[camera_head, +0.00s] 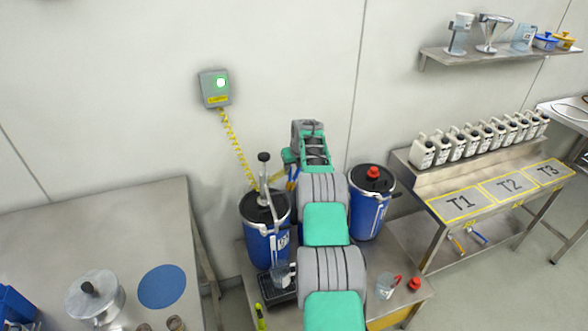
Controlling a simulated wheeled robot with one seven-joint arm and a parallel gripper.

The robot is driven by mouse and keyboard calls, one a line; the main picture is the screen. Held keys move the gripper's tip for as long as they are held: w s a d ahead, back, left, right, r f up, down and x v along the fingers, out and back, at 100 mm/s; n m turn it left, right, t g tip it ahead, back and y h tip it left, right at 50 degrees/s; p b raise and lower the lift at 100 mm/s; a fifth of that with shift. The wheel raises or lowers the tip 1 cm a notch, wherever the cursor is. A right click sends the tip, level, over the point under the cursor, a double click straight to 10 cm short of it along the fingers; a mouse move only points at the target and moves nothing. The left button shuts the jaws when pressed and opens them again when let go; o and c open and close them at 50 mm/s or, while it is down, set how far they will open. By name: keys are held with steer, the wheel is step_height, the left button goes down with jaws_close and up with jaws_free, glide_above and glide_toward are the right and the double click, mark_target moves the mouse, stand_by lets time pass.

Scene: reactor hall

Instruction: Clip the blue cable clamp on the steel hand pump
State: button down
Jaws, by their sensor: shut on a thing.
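The steel hand pump (264,182) stands upright with a black knob on top, set in the black lid of a blue drum (266,238) left of my arm. My gripper (290,172) is just right of the pump's upper part, partly hidden by my wrist. It is shut on the blue cable clamp (293,178), of which only a small blue part shows. A yellow coiled cable (234,147) runs down from the wall box toward the pump and clamp. I cannot tell whether the clamp touches the pump.
The grey wall box (215,88) shows a green light. A second blue drum (370,208) with a red cap stands right of my arm. A cup (283,275) stands on a black drip tray below the pump. A steel table (105,235) is at left; a bench (455,185) holds white jugs at right.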

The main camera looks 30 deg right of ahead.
steer(key=shift+f, duration=0.15)
steer(key=c, duration=0.7)
jaws_free()
steer(key=shift+o, duration=0.2)
